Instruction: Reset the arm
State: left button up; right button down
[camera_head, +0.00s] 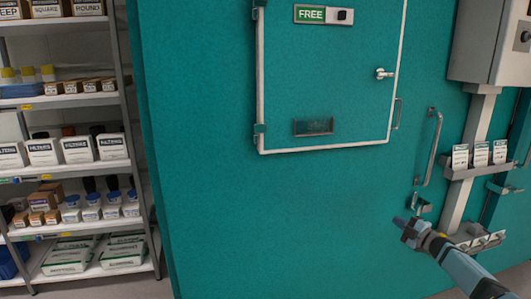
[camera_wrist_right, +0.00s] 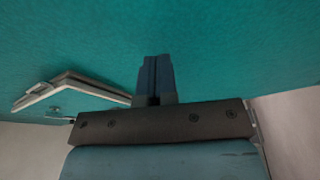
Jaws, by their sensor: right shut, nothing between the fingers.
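My right gripper (camera_head: 398,221) comes in from the lower right in the head view, in front of the teal chamber wall. In the right wrist view its blue fingers (camera_wrist_right: 154,78) are together with nothing between them. They point toward the teal surface; whether they touch it I cannot tell. My left gripper is not in view.
The teal chamber wall (camera_head: 220,210) has a closed door (camera_head: 335,85) with a FREE sign (camera_head: 311,14). A vertical handle (camera_head: 430,148) and a card holder (camera_head: 475,170) are near my right arm. Stocked shelves (camera_head: 75,106) stand at left. A grey box (camera_head: 490,45) hangs upper right.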

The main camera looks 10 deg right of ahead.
jog(key=s+a+f+m+g+h, duration=0.25)
jog(key=s+a+f+m, duration=0.35)
jog(key=s+a+f, duration=1)
jog(key=s+a+f+m+g+h, duration=0.1)
jog(key=s+a+f, duration=0.15)
jog(key=s, duration=0.55)
jog(key=s+a+f+m+g, duration=0.1)
jog(key=s+a, duration=0.2)
jog(key=s, duration=0.5)
jog(key=s+a+r+m+g, duration=0.15)
jog(key=s+a, duration=0.25)
jog(key=s, duration=0.5)
jog(key=s+a+r+m+g, duration=0.15)
jog(key=s+a, duration=0.25)
jog(key=s, duration=0.4)
jog(key=w+a+m, duration=0.1)
jog(key=a+m, duration=0.4)
jog(key=a, duration=0.7)
pick_arm(q)
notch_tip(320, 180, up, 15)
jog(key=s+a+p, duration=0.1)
jog(key=p, duration=1.9)
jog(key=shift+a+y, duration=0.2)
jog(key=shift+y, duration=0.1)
pick_arm(e)
notch_tip(320, 180, up, 16)
jog(key=d+t, duration=0.1)
jog(key=shift+s+d, duration=0.3)
